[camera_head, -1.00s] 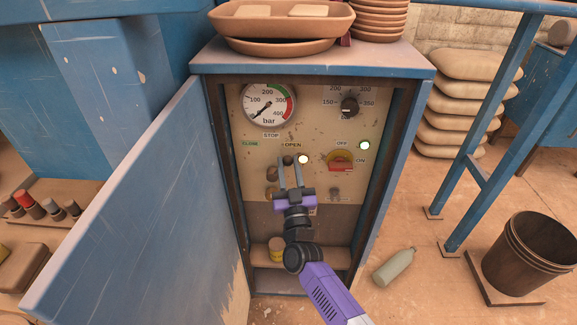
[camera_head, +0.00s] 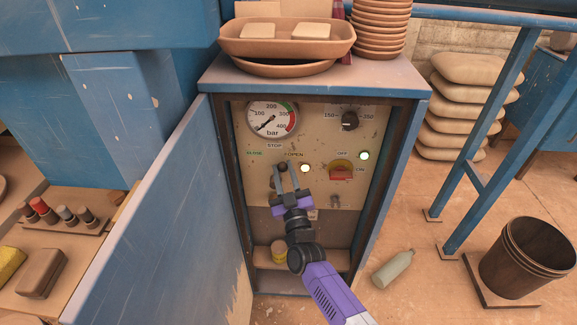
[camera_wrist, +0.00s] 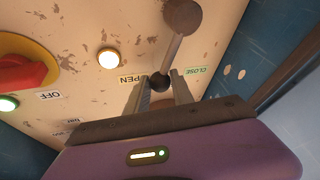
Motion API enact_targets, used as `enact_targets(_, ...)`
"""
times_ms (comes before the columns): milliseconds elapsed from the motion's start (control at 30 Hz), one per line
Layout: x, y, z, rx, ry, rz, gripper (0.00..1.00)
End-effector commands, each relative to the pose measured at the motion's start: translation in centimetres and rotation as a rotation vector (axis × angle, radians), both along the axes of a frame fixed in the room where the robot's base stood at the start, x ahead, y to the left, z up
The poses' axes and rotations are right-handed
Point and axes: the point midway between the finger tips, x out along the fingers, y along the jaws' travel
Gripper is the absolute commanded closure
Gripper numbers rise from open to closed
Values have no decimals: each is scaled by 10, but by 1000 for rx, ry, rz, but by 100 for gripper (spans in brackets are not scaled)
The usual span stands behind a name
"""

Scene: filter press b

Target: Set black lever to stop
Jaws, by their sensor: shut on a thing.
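The black lever shows in the wrist view as a shaft (camera_wrist: 172,47) running from a round brown pivot to a black ball end (camera_wrist: 159,81). My gripper (camera_head: 284,172) is shut on that ball end, with one finger on each side; it also shows in the wrist view (camera_wrist: 160,88). The ball lies between the OPEN label (camera_wrist: 131,79) and the CLOSE label (camera_wrist: 196,71). In the head view the STOP label (camera_head: 274,146) is above the lever, between CLOSE and OPEN. In the wrist view STOP is not visible.
A red switch on a yellow plate (camera_head: 341,171) and lit lamps (camera_head: 305,168) are right of the lever. A pressure gauge (camera_head: 271,119) and black dial (camera_head: 349,121) are above. The open blue door (camera_head: 150,215) stands left; the cabinet's right wall (camera_head: 393,165) bounds the other side.

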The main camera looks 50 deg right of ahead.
Motion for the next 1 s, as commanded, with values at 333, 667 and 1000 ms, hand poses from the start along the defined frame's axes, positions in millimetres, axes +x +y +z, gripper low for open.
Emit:
enact_targets(333,12,10,9,-132,168,3,100)
enact_targets(667,15,13,6,-181,229,3,100)
enact_targets(1000,16,13,6,-183,231,2,100)
